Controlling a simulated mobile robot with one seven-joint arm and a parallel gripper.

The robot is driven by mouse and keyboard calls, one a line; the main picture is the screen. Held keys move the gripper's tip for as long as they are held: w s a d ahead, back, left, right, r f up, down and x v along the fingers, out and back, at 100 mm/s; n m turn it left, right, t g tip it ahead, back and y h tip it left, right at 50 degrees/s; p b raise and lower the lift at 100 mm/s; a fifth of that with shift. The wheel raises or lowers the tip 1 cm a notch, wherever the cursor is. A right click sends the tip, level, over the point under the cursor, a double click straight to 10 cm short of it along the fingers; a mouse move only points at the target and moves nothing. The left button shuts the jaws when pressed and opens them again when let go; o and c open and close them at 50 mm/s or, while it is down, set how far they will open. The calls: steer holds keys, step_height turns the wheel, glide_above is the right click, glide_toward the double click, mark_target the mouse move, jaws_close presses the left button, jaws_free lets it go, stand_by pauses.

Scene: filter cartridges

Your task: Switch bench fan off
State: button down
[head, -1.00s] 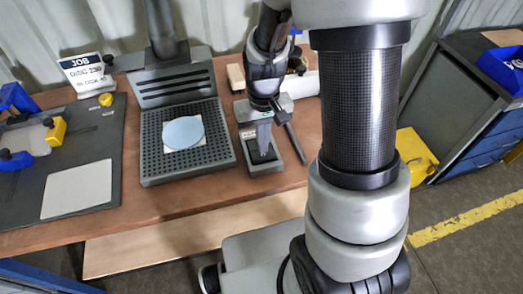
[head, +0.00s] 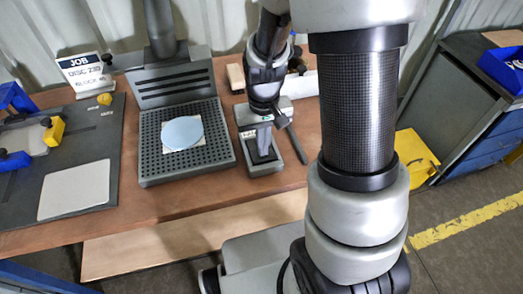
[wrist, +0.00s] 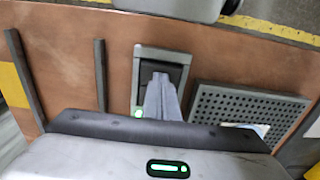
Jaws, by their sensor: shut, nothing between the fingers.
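The perforated grey bench unit (head: 147,160) with a slotted back panel and a duct stands left of my gripper; its perforated top also shows in the wrist view (wrist: 240,103). Right of it is a small grey box (head: 246,160) with a dark recessed face, which I take to be the fan's switch box; in the wrist view (wrist: 150,52) a green light glows on its near left corner. My gripper (wrist: 158,77) is shut and empty, its fingertips over the dark face. It also shows in the head view (head: 264,149). Contact cannot be told, and the fingers hide part of the face.
A pale blue disc (head: 182,132) lies on the perforated top. A dark bar (head: 297,145) lies right of the box. A job sign (head: 86,74), yellow knob (head: 105,99) and dark mat (head: 112,135) are at left. The wood near the front edge is clear.

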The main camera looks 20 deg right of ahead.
steer(key=shift+f, duration=0.25)
steer(key=shift+r, duration=0.15)
step_height(320, 180, up, 7)
steer(key=p, duration=0.5)
stand_by(0.6)
steer(key=s+r+t+p, duration=0.1)
steer(key=s+r, duration=0.5)
steer(key=r, duration=0.6)
steer(key=s+r+t+p, duration=0.1)
steer(key=s+r+t, duration=0.3)
steer(key=r, duration=0.9)
steer(key=shift+s+t, duration=0.3)
steer(key=shift+s, duration=0.55)
